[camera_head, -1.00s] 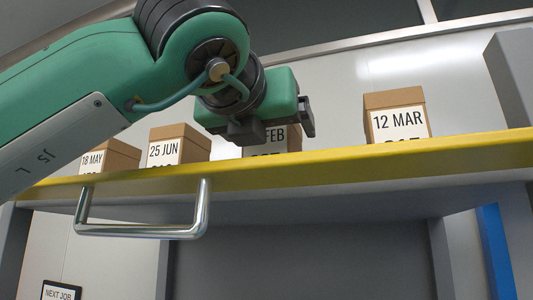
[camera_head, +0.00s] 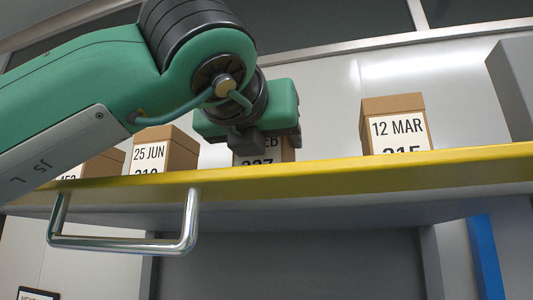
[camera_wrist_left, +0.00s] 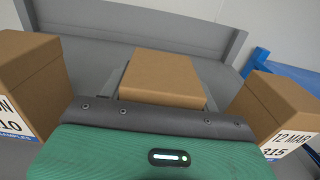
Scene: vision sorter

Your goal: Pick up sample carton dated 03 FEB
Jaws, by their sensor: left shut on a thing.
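My right gripper is not in view.
The 25 JUN carton (camera_head: 165,150) stands to the left and the 12 MAR carton (camera_head: 396,125) to the right. Another carton (camera_head: 104,164) is partly behind my arm. The yellow shelf edge (camera_head: 380,168) runs across the front, with a metal handle (camera_head: 125,245) below.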

